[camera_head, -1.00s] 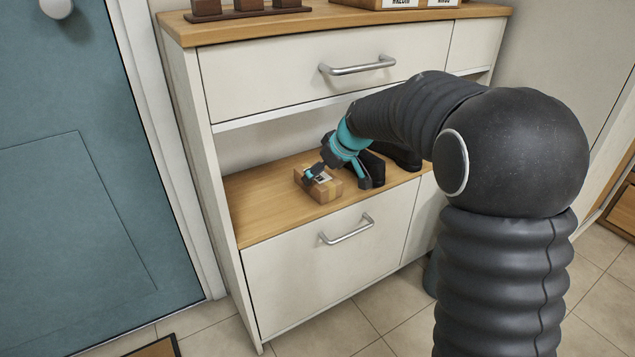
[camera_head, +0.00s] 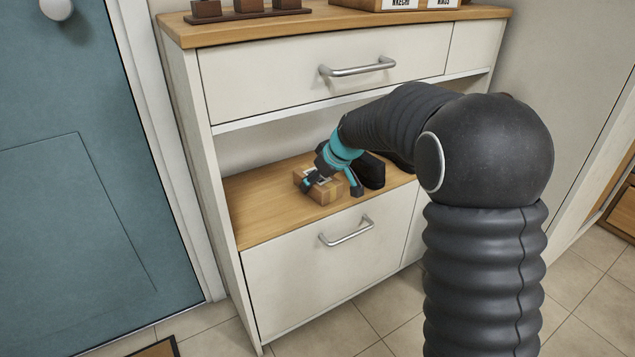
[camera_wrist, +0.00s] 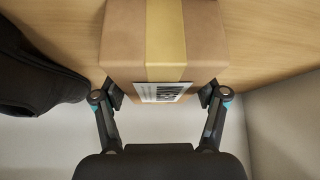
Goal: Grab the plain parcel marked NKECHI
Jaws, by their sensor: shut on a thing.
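A plain brown parcel (camera_head: 325,190) sits on the wooden shelf of the white cabinet. In the wrist view the parcel (camera_wrist: 200,35) has a yellowish tape strip over its middle and a white label (camera_wrist: 162,92) with dark print on the face towards me. I cannot read a name on it. My gripper (camera_head: 325,184) is at the parcel, its fingers on either side of it. The wrist view shows my gripper (camera_wrist: 163,95) shut on the parcel's near end.
Dark shoes (camera_head: 371,170) stand on the shelf right of the parcel; one dark shoe (camera_wrist: 35,75) is close by in the wrist view. The cabinet top holds a labelled wooden box (camera_head: 390,4) and a dark wooden stand (camera_head: 250,11). A drawer (camera_head: 330,270) is below the shelf.

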